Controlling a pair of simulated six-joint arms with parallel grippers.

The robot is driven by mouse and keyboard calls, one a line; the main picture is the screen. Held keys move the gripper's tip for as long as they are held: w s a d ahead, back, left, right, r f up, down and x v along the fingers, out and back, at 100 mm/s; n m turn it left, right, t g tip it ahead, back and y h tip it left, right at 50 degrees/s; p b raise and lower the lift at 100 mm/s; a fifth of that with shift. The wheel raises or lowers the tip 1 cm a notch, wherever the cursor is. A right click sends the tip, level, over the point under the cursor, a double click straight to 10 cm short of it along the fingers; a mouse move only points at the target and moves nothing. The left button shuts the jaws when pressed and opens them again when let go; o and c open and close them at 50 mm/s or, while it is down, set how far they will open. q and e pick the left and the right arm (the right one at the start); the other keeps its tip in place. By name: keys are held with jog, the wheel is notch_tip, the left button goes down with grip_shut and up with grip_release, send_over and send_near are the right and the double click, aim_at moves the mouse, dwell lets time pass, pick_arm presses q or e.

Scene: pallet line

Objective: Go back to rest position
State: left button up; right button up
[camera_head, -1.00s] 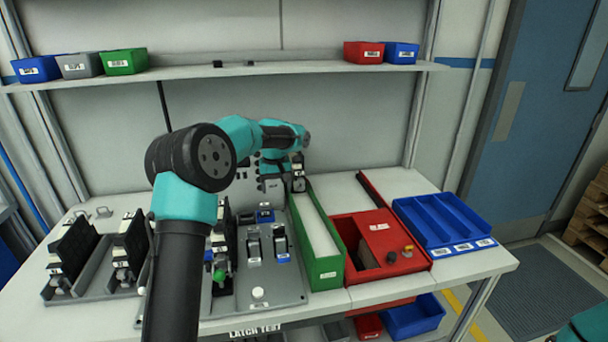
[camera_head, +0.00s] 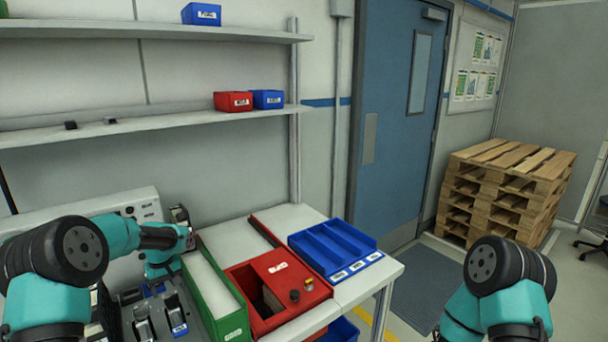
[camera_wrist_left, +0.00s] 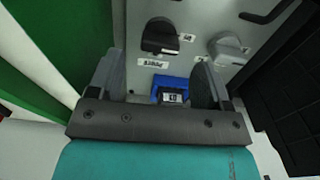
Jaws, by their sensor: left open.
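My left gripper (camera_head: 160,271) is small and partly hidden in the head view, low over the grey test board, left of the green bin (camera_head: 222,308). The left wrist view shows its two dark fingers (camera_wrist_left: 152,85) apart with nothing gripped. A blue labelled block (camera_wrist_left: 171,89) on the board shows beyond and between them; I cannot tell how far below it lies.
A red box (camera_head: 262,318) with a dark opening and a blue divided tray (camera_head: 335,250) stand right of the green bin. Shelves (camera_head: 150,122) hold red and blue bins above. A pallet stack (camera_head: 505,190) stands on the floor at the right, past the blue door (camera_head: 395,120).

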aim_at(171, 296)
pick_arm(q)
jog(key=shift+f, duration=1.4)
jog(key=shift+r, duration=0.15)
notch_tip(171, 296, up, 16)
notch_tip(171, 296, down, 18)
jog(key=shift+r, duration=0.15)
jog(key=m, duration=0.4)
jog(key=shift+m, duration=2.7)
